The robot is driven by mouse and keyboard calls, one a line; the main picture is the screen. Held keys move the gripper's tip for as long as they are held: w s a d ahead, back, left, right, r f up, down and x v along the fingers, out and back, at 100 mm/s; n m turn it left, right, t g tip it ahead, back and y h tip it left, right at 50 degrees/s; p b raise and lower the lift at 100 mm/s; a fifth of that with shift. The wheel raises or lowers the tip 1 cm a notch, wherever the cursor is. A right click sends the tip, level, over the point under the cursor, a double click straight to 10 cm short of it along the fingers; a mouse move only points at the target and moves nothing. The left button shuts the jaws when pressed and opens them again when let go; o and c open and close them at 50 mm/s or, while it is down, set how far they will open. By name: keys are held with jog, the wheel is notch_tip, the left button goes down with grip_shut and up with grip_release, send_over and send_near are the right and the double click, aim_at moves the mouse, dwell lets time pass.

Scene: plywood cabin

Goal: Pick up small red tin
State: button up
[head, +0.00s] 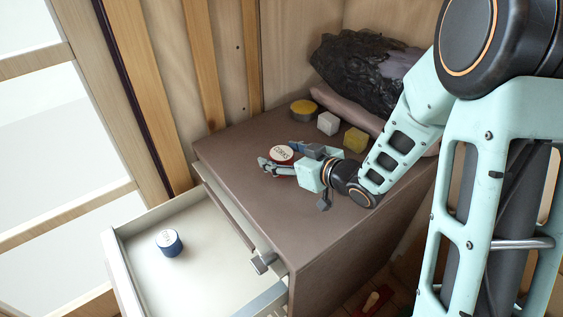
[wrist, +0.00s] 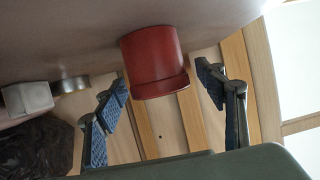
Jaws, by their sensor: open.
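A small red tin (head: 281,153) with a white labelled lid stands on top of the brown cabinet (head: 225,147). In the wrist view the red tin (wrist: 154,62) shows between the open fingers, apart from both of them. My gripper (head: 283,161) is open and low over the cabinet top, with its fingers on either side of the tin. The gripper also shows in the wrist view (wrist: 165,97). Part of the tin's side is hidden by the gripper in the head view.
A yellow-topped dark tin (head: 303,108), a white block (head: 328,123) and a yellow block (head: 355,140) stand behind. A black crumpled bag (head: 355,72) lies at the back. The open drawer (head: 205,214) at left holds a blue tin (head: 169,243).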

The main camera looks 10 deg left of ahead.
jog(key=c, duration=1.3)
jog(key=shift+c, duration=0.2)
jog(key=shift+r, duration=0.2)
